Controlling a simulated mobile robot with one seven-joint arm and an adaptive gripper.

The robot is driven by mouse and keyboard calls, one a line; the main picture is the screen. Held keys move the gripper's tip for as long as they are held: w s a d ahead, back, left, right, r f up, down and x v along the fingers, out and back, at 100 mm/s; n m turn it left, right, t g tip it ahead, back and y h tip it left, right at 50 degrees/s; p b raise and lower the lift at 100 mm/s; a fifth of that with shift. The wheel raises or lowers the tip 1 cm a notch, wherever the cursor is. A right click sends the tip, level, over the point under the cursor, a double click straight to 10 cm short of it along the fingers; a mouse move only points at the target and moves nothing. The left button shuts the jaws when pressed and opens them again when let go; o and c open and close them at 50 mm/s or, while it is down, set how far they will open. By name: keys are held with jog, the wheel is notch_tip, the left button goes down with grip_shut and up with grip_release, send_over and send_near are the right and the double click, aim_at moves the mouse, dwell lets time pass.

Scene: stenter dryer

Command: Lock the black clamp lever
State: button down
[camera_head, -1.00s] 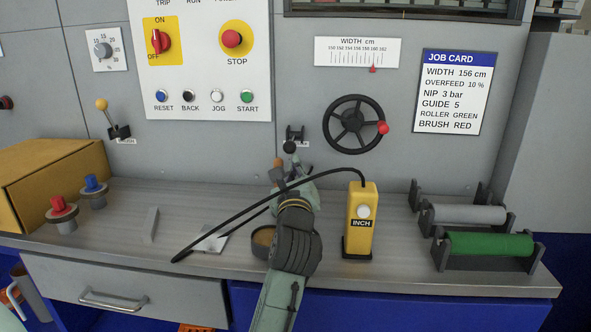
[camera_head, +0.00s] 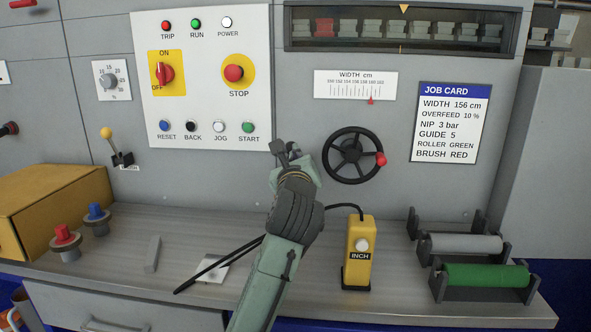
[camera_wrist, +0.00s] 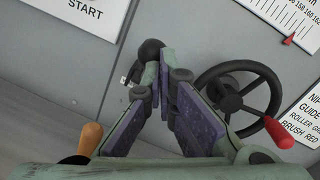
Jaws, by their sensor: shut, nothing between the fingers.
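The black clamp lever shows in the wrist view as a black ball knob (camera_wrist: 150,50) close against the grey panel. My gripper (camera_wrist: 166,62) is shut and empty, with its fingertips right beside the knob, on its right. I cannot tell whether they touch. In the head view my gripper (camera_head: 286,158) is in front of the panel, left of the handwheel, and hides most of the lever. How far the lever is turned cannot be made out.
A black handwheel (camera_head: 351,156) with a red knob is just right of my gripper. An orange handle (camera_wrist: 90,137) shows at lower left in the wrist view. Below on the bench stand a yellow INCH pendant (camera_head: 361,250) with a cable and the rollers (camera_head: 485,275).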

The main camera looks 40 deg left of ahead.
jog(key=shift+w+a+r+p, duration=0.15)
jog(key=shift+w+a+r, duration=0.15)
jog(key=shift+w+r, duration=0.3)
jog(key=shift+w+a+r+p, duration=0.25)
jog(key=shift+w+r, duration=0.1)
jog(key=shift+r, duration=0.35)
jog(key=shift+w+a+r+p, duration=0.1)
jog(key=shift+w+a+r, duration=0.2)
jog(key=shift+w+r, duration=0.3)
jog(key=shift+s+r, duration=0.1)
